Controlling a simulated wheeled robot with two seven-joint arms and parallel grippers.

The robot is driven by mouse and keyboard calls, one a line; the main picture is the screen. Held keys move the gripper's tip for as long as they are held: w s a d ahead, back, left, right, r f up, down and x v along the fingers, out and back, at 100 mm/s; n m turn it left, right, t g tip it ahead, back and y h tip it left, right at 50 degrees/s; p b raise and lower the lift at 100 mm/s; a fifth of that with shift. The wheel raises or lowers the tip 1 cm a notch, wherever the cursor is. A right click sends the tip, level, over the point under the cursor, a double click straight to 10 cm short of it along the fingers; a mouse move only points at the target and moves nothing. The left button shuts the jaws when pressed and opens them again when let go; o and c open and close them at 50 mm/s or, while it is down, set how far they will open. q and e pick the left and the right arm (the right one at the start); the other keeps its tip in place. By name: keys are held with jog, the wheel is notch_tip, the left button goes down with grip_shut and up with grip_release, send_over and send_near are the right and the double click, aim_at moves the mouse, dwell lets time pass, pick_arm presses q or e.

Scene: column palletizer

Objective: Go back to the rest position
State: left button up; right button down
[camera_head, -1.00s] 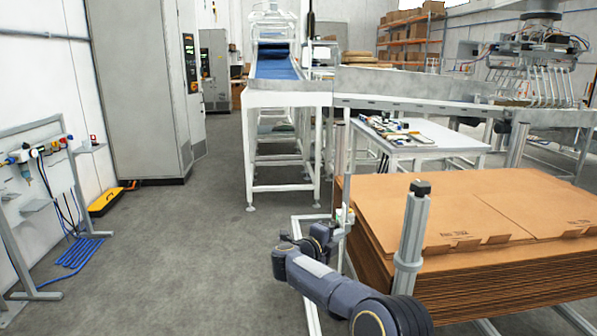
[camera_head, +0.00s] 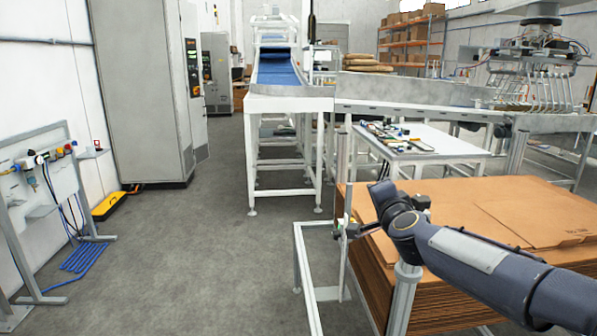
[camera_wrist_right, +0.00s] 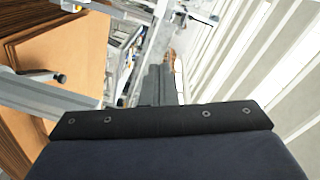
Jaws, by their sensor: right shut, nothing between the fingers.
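My right arm (camera_head: 468,252) comes in from the lower right in the head view. It passes in front of the cardboard stack, and its bent joint is beside a grey upright post. I cannot make out the fingers there. In the right wrist view, my right gripper (camera_wrist_right: 162,75) shows as narrow grey fingers beyond a dark bar with screws. The fingers are together, with nothing seen between them. My left arm and left gripper are not in view.
The tall stack of flat cardboard (camera_head: 540,205) stands close below the right arm. A white rail frame (camera_head: 298,258) and posts stand at its left. A table with tools (camera_head: 450,143) and the conveyor (camera_head: 290,104) are behind.

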jog(key=s+d+n+g+y+p, duration=0.25)
jog(key=s+n, duration=0.25)
jog(key=s, duration=0.6)
jog(key=s+f+n+g, duration=0.2)
jog(key=s+f, duration=0.3)
jog(key=s, duration=0.5)
jog(key=s+f+n+g+p, duration=0.1)
jog(key=s+f+g, duration=0.3)
jog(key=s, duration=0.7)
jog(key=s+f+n+g+p, duration=0.1)
jog(key=s+f+n+g, duration=0.2)
jog(key=s+f, duration=0.3)
jog(key=s, duration=0.5)
jog(key=shift+s+d+f, duration=0.15)
jog(key=shift+d+f, duration=0.05)
jog(key=shift+f, duration=0.15)
